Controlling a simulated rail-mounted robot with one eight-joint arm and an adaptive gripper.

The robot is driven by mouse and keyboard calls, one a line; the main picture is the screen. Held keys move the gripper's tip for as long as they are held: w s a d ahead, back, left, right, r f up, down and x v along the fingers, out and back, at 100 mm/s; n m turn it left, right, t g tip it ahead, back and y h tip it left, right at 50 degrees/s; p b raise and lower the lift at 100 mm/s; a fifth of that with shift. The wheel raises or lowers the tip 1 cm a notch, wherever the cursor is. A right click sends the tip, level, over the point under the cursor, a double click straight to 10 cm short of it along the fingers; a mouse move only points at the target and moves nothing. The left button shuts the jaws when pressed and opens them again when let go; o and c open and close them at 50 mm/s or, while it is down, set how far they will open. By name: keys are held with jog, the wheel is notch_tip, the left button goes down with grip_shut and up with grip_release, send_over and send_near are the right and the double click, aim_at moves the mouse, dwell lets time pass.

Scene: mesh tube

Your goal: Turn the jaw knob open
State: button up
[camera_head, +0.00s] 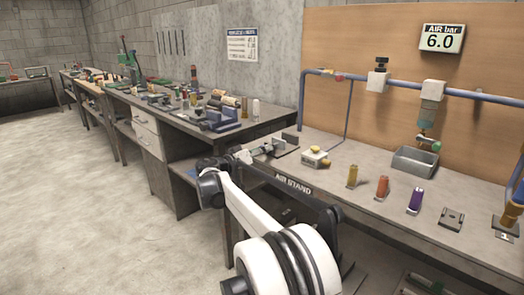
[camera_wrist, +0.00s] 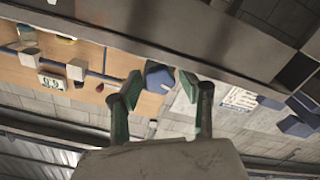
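A blue, rounded knob-like part (camera_wrist: 160,75) shows between the fingertips in the wrist view, which looks upside down. I take it for the jaw knob, but its details are too small to confirm. My gripper (camera_wrist: 160,86) has its two green-padded fingers apart, one on each side of the blue part. I cannot tell whether either pad touches it. In the head view my gripper (camera_head: 272,146) reaches over the left end of the air stand bench, beside a small dark metal fixture (camera_head: 291,138). The knob cannot be made out there; my gripper may hide it.
On the bench (camera_head: 335,187) stand a yellow-topped box (camera_head: 314,158), several small coloured cylinders, a grey tray (camera_head: 413,163) and a dark block (camera_head: 451,219). Blue air pipes (camera_head: 350,77) run along the back board. A second cluttered bench (camera_head: 225,133) adjoins at the left.

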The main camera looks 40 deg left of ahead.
jog(key=shift+o, duration=0.4)
jog(key=shift+s, duration=0.1)
jog(key=s, duration=1.1)
jog(key=shift+s+a, duration=0.4)
jog(key=shift+a, duration=0.05)
jog(key=w+m, duration=0.2)
jog(key=w, duration=0.2)
jog(key=w+m+p, duration=0.1)
jog(key=w+m, duration=0.1)
jog(key=w, duration=0.2)
jog(key=w+d+m, duration=0.1)
jog(key=w+m, duration=0.1)
jog(key=w, duration=0.2)
jog(key=shift+f+p, duration=0.25)
jog(key=shift+p, duration=0.1)
jog(key=shift+c, duration=0.5)
